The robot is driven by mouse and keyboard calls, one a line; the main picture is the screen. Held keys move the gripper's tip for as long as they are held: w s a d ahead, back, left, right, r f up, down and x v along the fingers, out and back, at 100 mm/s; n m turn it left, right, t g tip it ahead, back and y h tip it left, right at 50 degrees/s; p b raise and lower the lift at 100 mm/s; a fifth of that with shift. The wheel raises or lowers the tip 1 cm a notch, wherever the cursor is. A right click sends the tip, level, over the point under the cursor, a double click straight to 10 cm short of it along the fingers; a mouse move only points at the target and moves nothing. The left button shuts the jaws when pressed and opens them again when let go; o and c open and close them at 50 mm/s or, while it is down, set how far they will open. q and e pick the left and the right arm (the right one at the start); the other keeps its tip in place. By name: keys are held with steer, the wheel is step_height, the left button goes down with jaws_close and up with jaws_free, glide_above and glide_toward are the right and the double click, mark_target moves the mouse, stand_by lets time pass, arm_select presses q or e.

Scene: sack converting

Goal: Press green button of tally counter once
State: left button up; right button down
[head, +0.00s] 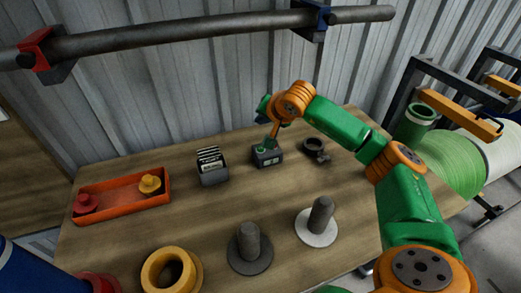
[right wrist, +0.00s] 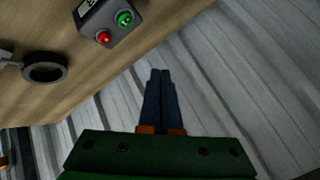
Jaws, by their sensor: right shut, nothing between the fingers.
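The tally counter (head: 267,157) is a small dark box with a pale display, standing on the table toward the back. In the right wrist view the counter (right wrist: 112,22) shows at the top, with its green button (right wrist: 125,18) and red button (right wrist: 103,38) both uncovered. My right gripper (head: 261,116) is near the counter, above it and toward the wall in the head view. Its dark blue fingers (right wrist: 160,73) are shut and empty, apart from the counter in the right wrist view. My left gripper is not in view.
A dark ring-shaped part (head: 315,147) lies right of the counter. A card holder (head: 212,168) stands left of it, and an orange tray (head: 124,213) lies farther left. Grey spindles and a yellow ring (head: 154,270) stand in front. The corrugated wall (head: 190,90) rises behind the table.

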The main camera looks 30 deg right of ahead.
mark_target(261, 151)
step_height(261, 151, down, 8)
steer(key=b, duration=0.6)
steer(key=shift+r, duration=0.1)
stand_by(1.5)
steer(key=shift+f+b, duration=0.35)
steer(key=shift+f, duration=0.05)
steer(key=shift+f+b, duration=0.4)
steer(key=shift+f, duration=0.05)
stand_by(0.4)
stand_by(0.3)
steer(key=shift+r+p, duration=0.7)
steer(key=shift+r, duration=0.15)
steer(key=shift+r, duration=0.1)
step_height(261, 151, up, 5)
steer(key=p, duration=0.4)
